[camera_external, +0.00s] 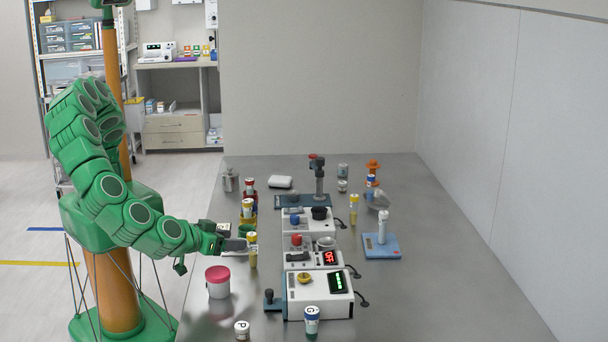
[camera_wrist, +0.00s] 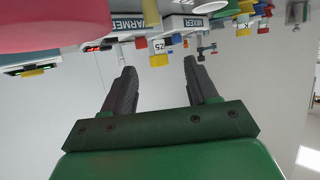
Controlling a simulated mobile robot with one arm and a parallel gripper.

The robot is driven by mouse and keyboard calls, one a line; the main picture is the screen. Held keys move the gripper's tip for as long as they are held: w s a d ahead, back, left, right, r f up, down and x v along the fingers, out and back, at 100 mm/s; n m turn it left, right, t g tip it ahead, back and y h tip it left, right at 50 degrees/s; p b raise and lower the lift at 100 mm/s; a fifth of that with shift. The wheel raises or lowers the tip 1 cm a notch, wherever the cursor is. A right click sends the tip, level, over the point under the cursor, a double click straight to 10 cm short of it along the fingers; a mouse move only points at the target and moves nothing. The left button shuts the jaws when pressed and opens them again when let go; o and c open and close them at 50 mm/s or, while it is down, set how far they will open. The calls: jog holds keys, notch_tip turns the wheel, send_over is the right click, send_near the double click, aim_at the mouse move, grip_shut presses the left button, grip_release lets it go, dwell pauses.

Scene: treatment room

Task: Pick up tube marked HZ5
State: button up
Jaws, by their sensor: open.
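A tube with a yellow cap, white band and yellow lower part (camera_external: 253,259) stands upright on the grey table. My gripper (camera_external: 238,239) is open and level beside its upper part, in from the left. In the wrist view, which is upside down, a yellow and white tube (camera_wrist: 158,46) lies ahead between the tips of my open gripper (camera_wrist: 159,68). Its label shows characters like "5Z"; the full mark cannot be read. The jaws hold nothing, and I see no clear contact.
A white jar with a red lid (camera_external: 218,283) stands close in front of my gripper. Devices with displays (camera_external: 319,295) stand to the right. Another tube (camera_external: 248,209) stands behind.

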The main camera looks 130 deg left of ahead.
aim_at(249, 242)
jog(key=shift+f+x, duration=0.2)
jog(key=shift+x, duration=3.75)
jog(key=shift+w+d, duration=0.1)
jog(key=shift+w, duration=0.1)
jog(key=shift+c, duration=0.4)
jog(key=c, duration=1)
jog(key=shift+o, duration=0.2)
jog(key=shift+r, duration=0.1)
